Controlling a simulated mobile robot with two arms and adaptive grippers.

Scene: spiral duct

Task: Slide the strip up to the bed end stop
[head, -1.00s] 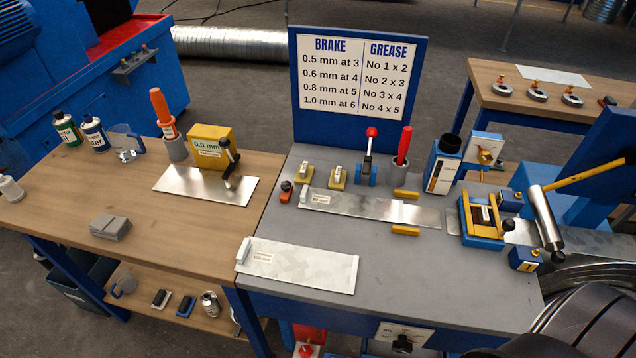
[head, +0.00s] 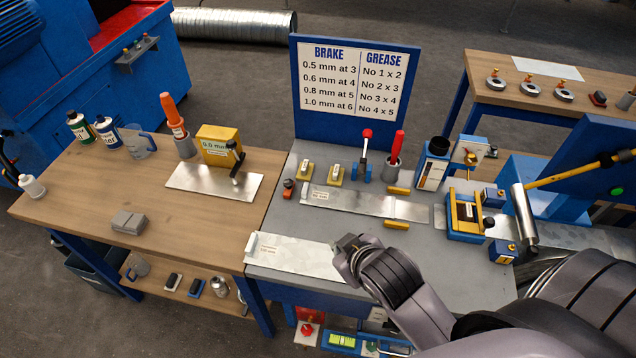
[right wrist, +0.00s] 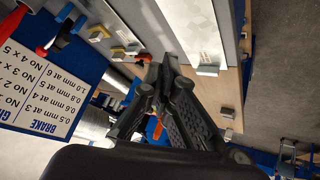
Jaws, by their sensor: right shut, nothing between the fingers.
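A long metal strip (head: 375,203) lies on the grey bench, with a pale block (head: 307,194) at its left end and two yellow guides (head: 397,223) along its sides. A second, wider metal plate (head: 290,252) lies at the bench's front edge, also with a pale block (head: 253,243) at its left end. My right gripper (head: 347,243) is shut and empty at the plate's right end, covering that end; contact cannot be told. The right wrist view shows my closed fingers (right wrist: 160,78) beside a bright plate (right wrist: 190,25) with its block (right wrist: 208,70). My left gripper is not visible.
A yellow-and-blue clamp unit (head: 465,216) and a roller with a yellow handle (head: 524,215) stand at the right. A red-knobbed lever (head: 366,155) and a red-handled tool (head: 397,148) stand behind the strip. A sign board (head: 357,85) rises at the back.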

